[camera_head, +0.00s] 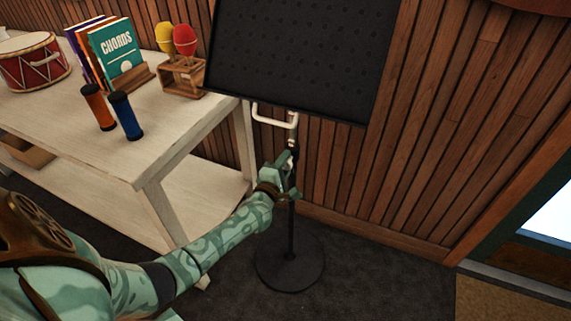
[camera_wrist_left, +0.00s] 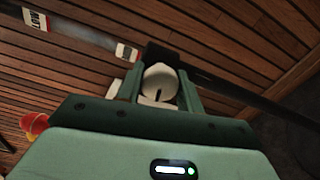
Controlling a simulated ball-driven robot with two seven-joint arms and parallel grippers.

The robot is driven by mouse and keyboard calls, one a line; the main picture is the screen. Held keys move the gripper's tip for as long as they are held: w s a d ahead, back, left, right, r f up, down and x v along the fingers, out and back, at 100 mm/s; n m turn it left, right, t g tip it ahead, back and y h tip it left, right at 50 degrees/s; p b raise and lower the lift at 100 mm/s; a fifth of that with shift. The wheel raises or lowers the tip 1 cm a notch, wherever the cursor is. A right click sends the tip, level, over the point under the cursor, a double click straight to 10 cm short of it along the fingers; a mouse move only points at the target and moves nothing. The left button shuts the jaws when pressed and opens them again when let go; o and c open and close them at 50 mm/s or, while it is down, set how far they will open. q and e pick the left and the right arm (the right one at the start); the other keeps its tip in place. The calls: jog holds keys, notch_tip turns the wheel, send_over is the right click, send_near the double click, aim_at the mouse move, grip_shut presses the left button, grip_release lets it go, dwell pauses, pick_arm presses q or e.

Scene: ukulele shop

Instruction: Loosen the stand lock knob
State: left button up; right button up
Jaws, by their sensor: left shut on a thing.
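The music stand has a black perforated desk (camera_head: 300,55), a white handle (camera_head: 272,118) below it, a thin dark pole (camera_head: 291,230) and a round black base (camera_head: 290,264). My left gripper (camera_head: 289,172) is at the pole, below the handle. In the left wrist view, the pale lock knob (camera_wrist_left: 160,82) with a dark slot sits between the fingers, and the gripper is shut on it. The gripper mostly hides the knob in the head view. My right gripper is out of view.
A pale wooden table (camera_head: 165,125) stands left of the stand, holding a red drum (camera_head: 36,62), books (camera_head: 118,48), orange and blue shakers (camera_head: 125,116), and yellow and red maracas (camera_head: 184,38). A slatted wooden wall (camera_head: 400,170) is behind. Dark floor right of the base is clear.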

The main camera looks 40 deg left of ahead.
pick_arm(q)
jog(key=shift+f, duration=0.1)
jog(key=o, duration=1)
jog(key=shift+s+d+p, duration=0.1)
jog(key=shift+s+p, duration=0.2)
jog(key=shift+s, duration=0.2)
jog(key=p+v, duration=0.4)
jog(key=v, duration=1.1)
jog(key=shift+s, duration=0.2)
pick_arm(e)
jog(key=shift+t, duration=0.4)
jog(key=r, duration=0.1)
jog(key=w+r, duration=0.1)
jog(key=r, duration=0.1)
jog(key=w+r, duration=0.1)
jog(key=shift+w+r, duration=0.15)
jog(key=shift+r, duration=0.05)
